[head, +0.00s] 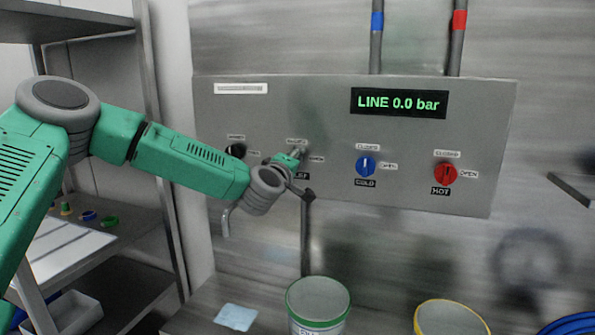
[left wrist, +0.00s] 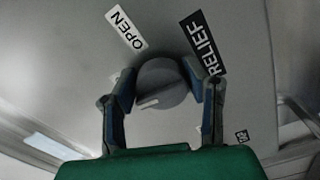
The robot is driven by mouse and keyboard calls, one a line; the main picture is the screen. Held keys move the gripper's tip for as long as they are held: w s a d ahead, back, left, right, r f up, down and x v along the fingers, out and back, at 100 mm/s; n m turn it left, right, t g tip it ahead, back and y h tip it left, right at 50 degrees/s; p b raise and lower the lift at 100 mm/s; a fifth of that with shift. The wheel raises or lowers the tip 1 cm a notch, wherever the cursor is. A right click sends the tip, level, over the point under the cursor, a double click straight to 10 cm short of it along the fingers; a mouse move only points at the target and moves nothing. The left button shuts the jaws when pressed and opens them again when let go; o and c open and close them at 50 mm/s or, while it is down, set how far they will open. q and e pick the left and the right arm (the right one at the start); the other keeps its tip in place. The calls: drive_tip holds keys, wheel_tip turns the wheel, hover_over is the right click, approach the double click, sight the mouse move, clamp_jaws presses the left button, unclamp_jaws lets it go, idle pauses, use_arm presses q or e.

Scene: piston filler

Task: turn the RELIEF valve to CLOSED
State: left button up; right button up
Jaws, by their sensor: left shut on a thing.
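The RELIEF valve is a round grey knob (left wrist: 165,85) with a white pointer mark, seen in the left wrist view. My left gripper (left wrist: 165,82) is shut on it, one finger on each side. The mark points to the lower left there, away from the RELIEF label (left wrist: 204,44) and not at the OPEN label (left wrist: 125,29). No CLOSED label can be read in that view. In the head view my left gripper (head: 299,157) is at the panel (head: 230,115), and it largely hides the knob and part of the RELIEF label. My right gripper is not in view.
A black knob (head: 235,150) is left of my gripper; the blue COLD knob (head: 366,165) and red HOT knob (head: 446,173) are to its right. The display (head: 399,103) reads LINE 0.0 bar. A green-rimmed tub (head: 318,305) and a yellow-rimmed tub (head: 450,318) stand below.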

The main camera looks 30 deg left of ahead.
use_arm(q)
drive_tip(key=shift+a+f+n+b, duration=0.15)
drive_tip(key=shift+n+b, duration=0.2)
drive_tip(key=shift+n, duration=0.15)
drive_tip(key=o, duration=0.9)
drive_tip(key=shift+o, duration=1.3)
drive_tip(key=shift+s, duration=0.1)
drive_tip(key=shift+a, duration=0.2)
drive_tip(key=v, duration=1.2)
